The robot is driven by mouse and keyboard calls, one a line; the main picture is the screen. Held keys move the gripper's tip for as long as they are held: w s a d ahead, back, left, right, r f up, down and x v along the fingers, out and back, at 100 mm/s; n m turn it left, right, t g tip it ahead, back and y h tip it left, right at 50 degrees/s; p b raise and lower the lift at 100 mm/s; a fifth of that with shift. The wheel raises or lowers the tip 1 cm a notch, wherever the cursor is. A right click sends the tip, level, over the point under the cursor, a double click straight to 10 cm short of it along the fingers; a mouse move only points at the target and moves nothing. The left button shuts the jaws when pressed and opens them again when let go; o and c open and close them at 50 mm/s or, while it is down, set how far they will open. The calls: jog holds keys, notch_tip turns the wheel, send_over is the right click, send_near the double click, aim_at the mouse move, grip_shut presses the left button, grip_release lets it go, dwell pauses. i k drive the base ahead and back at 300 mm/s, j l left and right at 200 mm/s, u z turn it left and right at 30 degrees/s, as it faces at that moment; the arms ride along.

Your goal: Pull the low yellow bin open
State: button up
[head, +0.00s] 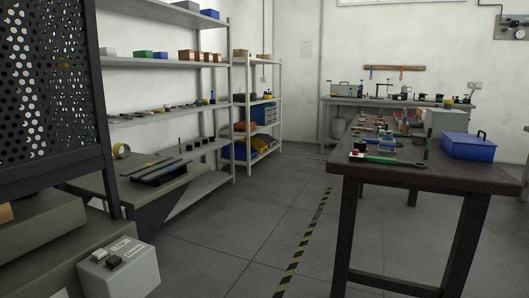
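A small yellow shape (262,143), which looks like a bin, sits low on the far shelf rack, near the middle of the head view. It is far off and small, so I cannot tell whether it is open or shut. A blue bin (240,151) is just left of it on the same low level. My gripper is not in view.
A dark workbench (450,178) with tools and a blue toolbox (468,147) stands at right. Grey shelving (165,62) and a low table (95,184) line the left. A grey button box (120,268) is near, front left. Open floor (240,225) with a striped line runs between.

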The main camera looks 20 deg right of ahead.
aim_at(261, 147)
jog(key=i+l+z, duration=0.2)
jog(key=i, duration=0.2)
jog(key=i+l+z, duration=0.25)
jog(key=i, duration=2.55)
jog(key=i+l+z, duration=0.2)
jog(key=i+z, duration=0.15)
jog(key=i, duration=0.45)
jog(key=i+z, duration=0.35)
jog(key=i, duration=0.45)
jog(key=i+j+z, duration=0.2)
jog(key=i+z, duration=0.2)
jog(key=i, duration=0.4)
jog(key=i+u, duration=0.15)
jog(key=i, duration=0.45)
jog(key=i+u, duration=0.1)
jog(key=i, duration=0.45)
jog(key=i+l+u, duration=0.15)
jog(key=i, duration=0.45)
jog(key=i+l+u, duration=0.1)
jog(key=i, duration=0.5)
jog(key=i+u, duration=0.45)
jog(key=i+l+u, duration=0.25)
jog(key=i+u, duration=0.15)
jog(key=i+l+u, duration=0.45)
jog(key=i+j, duration=0.05)
jog(key=i, duration=0.05)
